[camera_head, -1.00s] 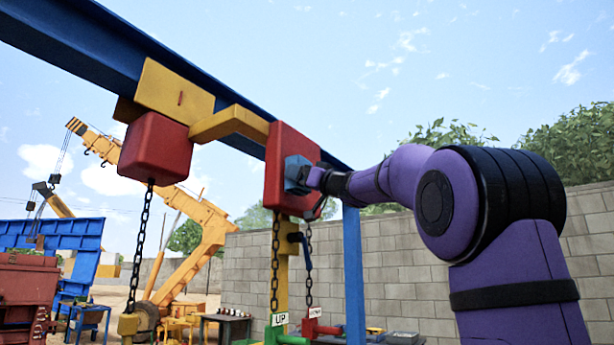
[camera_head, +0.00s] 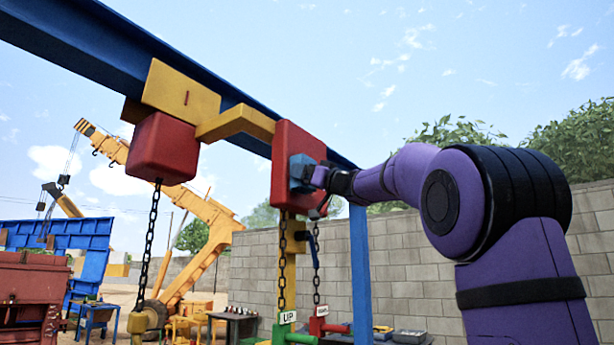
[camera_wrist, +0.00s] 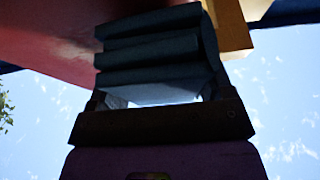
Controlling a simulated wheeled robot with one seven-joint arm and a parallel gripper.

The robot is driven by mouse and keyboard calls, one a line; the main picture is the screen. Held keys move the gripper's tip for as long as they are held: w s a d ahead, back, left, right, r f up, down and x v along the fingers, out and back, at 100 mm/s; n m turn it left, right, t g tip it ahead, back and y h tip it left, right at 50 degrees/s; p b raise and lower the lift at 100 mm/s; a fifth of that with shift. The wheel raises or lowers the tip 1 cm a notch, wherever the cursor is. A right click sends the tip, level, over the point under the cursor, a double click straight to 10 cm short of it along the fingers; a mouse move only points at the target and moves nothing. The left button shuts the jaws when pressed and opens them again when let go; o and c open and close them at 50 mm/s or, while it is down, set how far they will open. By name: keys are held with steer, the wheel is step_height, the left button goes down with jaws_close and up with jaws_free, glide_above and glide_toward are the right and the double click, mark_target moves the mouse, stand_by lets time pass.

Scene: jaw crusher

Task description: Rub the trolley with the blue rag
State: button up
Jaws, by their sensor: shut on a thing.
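The trolley hangs on the blue overhead beam; its yellow block (camera_head: 182,92) sits at the beam, with a yellow bracket (camera_head: 238,123) leading to the right. A red box (camera_head: 163,149) is at the left and a red box (camera_head: 284,140) at the right. My gripper (camera_head: 317,177) is shut on the folded blue rag (camera_head: 300,170), which is at the face of the right red box. In the wrist view the rag (camera_wrist: 160,50) shows dark and layered beyond my fingers, close to a red surface (camera_wrist: 60,30). Whether the rag touches it is hard to tell.
Chains (camera_head: 150,235) hang below the red boxes. A blue post (camera_head: 361,275) stands right of the gripper, before a grey block wall (camera_head: 410,270). A yellow crane (camera_head: 200,250) stands at the back left.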

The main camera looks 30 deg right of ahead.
steer(key=shift+w+a, duration=0.25)
steer(key=shift+w, duration=0.35)
steer(key=shift+d, duration=0.1)
steer(key=w+d, duration=0.4)
steer(key=d, duration=0.6)
steer(key=shift+d, duration=0.3)
stand_by(0.9)
steer(key=shift+s+a, duration=0.25)
steer(key=shift+a, duration=0.35)
steer(key=shift+s+a, duration=0.2)
steer(key=shift+a, duration=0.45)
steer(key=shift+s+a, duration=0.25)
steer(key=shift+a, duration=0.35)
steer(key=shift+a, duration=0.1)
